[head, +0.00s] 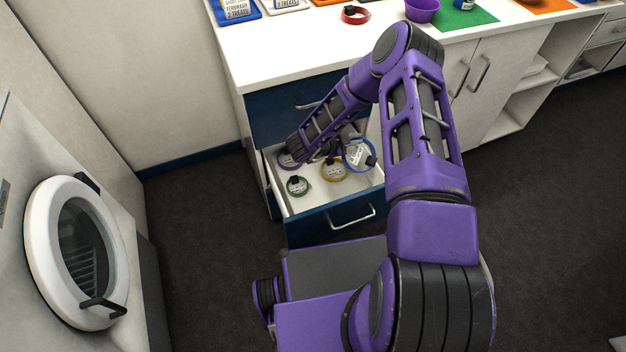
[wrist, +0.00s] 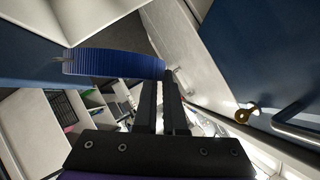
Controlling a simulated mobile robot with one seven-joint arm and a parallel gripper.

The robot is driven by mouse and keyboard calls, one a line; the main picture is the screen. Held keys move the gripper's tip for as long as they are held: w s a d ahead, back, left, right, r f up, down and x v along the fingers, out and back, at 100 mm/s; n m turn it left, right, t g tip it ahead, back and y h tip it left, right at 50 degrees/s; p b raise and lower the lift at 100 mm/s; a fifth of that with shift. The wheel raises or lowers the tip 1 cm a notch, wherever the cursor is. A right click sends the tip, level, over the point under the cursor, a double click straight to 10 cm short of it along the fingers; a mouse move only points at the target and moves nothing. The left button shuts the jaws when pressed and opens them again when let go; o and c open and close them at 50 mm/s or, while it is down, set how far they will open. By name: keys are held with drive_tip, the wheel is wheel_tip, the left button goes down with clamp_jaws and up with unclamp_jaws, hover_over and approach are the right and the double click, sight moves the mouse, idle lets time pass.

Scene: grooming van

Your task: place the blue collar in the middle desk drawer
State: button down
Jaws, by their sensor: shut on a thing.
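The blue collar (head: 360,155) is a ring with a dark buckle, in or just above the open desk drawer (head: 350,217) at its right rear. My gripper (head: 334,150) reaches into the drawer area and is shut on the collar. In the wrist view the collar (wrist: 115,67) shows as a ribbed blue band at the tips of my closed fingers (wrist: 166,85). The drawer has a dark blue front and white walls, and sits directly below a closed blue drawer (head: 275,115). I cannot tell whether the collar touches the drawer floor.
A green collar (head: 297,187), a yellow collar (head: 334,171) and a purple collar (head: 288,160) lie in the drawer. A red collar (head: 355,15) and a purple bowl (head: 421,10) are on the white desktop (head: 290,45). A round-door machine (head: 75,250) stands at left.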

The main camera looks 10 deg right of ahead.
sight(357, 154)
drive_tip(key=shift+m+g+h, duration=0.4)
drive_tip(key=shift+m, duration=0.3)
drive_tip(key=s+f, duration=0.1)
drive_tip(key=f, duration=0.1)
drive_tip(key=s+f, duration=0.1)
drive_tip(key=f, duration=0.1)
drive_tip(key=shift+s, duration=0.3)
drive_tip(key=shift+f+b, duration=2.15)
drive_tip(key=shift+f, duration=6.3)
drive_tip(key=shift+f, duration=0.15)
drive_tip(key=c, duration=1)
unclamp_jaws()
